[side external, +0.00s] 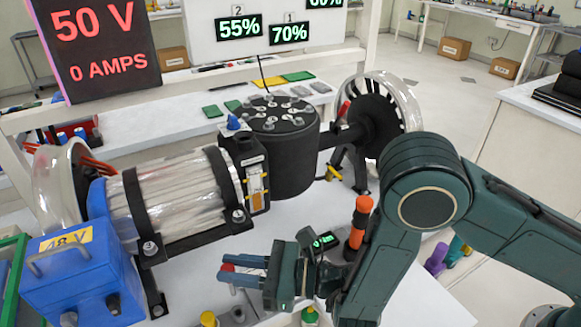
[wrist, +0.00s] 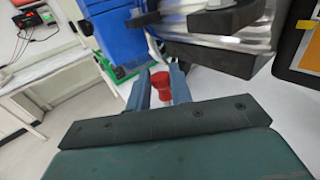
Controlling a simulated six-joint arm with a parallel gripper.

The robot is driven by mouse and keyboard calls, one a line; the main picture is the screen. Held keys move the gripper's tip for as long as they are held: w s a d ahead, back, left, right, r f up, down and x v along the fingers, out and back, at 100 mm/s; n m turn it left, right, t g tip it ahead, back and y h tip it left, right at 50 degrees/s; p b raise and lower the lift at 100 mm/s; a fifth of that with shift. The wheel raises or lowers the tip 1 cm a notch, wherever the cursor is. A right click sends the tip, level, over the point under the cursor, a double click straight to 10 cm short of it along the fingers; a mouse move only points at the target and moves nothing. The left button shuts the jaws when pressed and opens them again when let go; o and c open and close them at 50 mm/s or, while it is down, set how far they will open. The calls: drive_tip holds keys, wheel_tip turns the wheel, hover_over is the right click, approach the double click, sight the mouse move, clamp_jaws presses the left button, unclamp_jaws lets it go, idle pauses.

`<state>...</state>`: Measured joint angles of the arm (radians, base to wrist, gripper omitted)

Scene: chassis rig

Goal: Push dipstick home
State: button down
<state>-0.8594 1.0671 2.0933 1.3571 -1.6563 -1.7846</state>
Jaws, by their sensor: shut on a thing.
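My gripper (side external: 226,269) is low in front of the chassis rig, its fingers pointing left. In the wrist view the fingers (wrist: 161,76) are closed on a small red piece (wrist: 162,92), whose red end also shows at the fingertips in the side view (side external: 228,267). I cannot tell whether this is the dipstick; its lower part is mostly hidden. The black round housing (side external: 278,150) stands behind, with a black block (side external: 246,165) carrying a yellow-edged gauge on its front. A small yellow handle (side external: 332,173) shows at the housing's right side.
A clear ribbed cylinder (side external: 175,198) with black bands lies left of the housing. A blue 48 V box (side external: 78,275) stands at front left. An orange-and-black upright tool (side external: 360,222) is close behind my wrist. Yellow-topped (side external: 208,318) and green-topped items stand below my gripper.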

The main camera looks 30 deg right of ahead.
drive_tip(key=shift+d, duration=0.1)
idle(0.4)
drive_tip(key=w+d+r+m+t+h, duration=0.2)
drive_tip(key=w+d+r, duration=0.1)
drive_tip(key=d, duration=0.5)
drive_tip(key=w+d+r+m+t+h, duration=0.1)
drive_tip(key=w+d+r+h, duration=0.15)
drive_tip(key=d, duration=0.65)
drive_tip(key=w+d+r+m+t+h, duration=0.1)
drive_tip(key=w+d+r+m+t, duration=0.15)
drive_tip(key=d, duration=0.55)
drive_tip(key=s+d+r+m+t+h, duration=0.1)
drive_tip(key=d+h, duration=0.3)
drive_tip(key=d, duration=1)
drive_tip(key=shift+d+r+m, duration=0.15)
drive_tip(key=shift+d+m, duration=0.1)
drive_tip(key=shift+m, duration=0.2)
